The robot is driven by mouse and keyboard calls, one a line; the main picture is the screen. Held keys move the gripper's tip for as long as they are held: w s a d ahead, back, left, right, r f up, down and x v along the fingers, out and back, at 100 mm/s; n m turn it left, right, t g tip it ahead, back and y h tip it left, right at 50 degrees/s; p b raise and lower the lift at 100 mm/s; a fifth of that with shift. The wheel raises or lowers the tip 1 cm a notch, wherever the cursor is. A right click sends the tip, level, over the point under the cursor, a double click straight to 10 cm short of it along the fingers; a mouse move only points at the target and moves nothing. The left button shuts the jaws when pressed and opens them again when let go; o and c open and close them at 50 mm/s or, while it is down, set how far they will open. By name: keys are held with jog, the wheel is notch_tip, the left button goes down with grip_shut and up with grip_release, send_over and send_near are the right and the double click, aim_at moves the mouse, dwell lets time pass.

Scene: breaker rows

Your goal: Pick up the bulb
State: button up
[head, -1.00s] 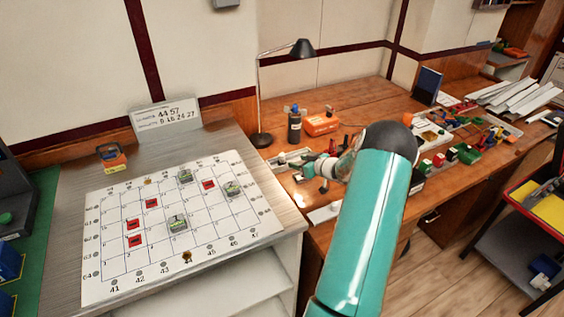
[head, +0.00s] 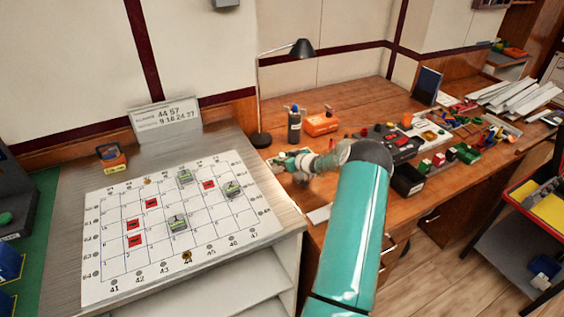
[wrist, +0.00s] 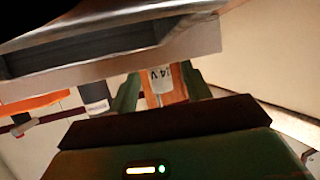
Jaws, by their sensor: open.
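My gripper (head: 277,161) is low over the left end of the wooden bench, beside the grey panel stand. In the wrist view its two green fingers (wrist: 160,92) are apart. A small pale piece with dark lettering that includes a "V" (wrist: 160,78) shows between them in that view. I cannot tell whether it is the bulb or whether the fingers touch it. I cannot make out a bulb for sure in the head view, where my gripper and wrist cover that part of the bench.
A black desk lamp (head: 301,48), a dark bottle (head: 294,126) and an orange box (head: 320,124) stand behind my gripper. A white grid board (head: 120,260) with red and grey blocks lies to the left. Parts crowd the bench to the right.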

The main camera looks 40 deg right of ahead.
grip_shut()
jog(key=shift+r, duration=0.1)
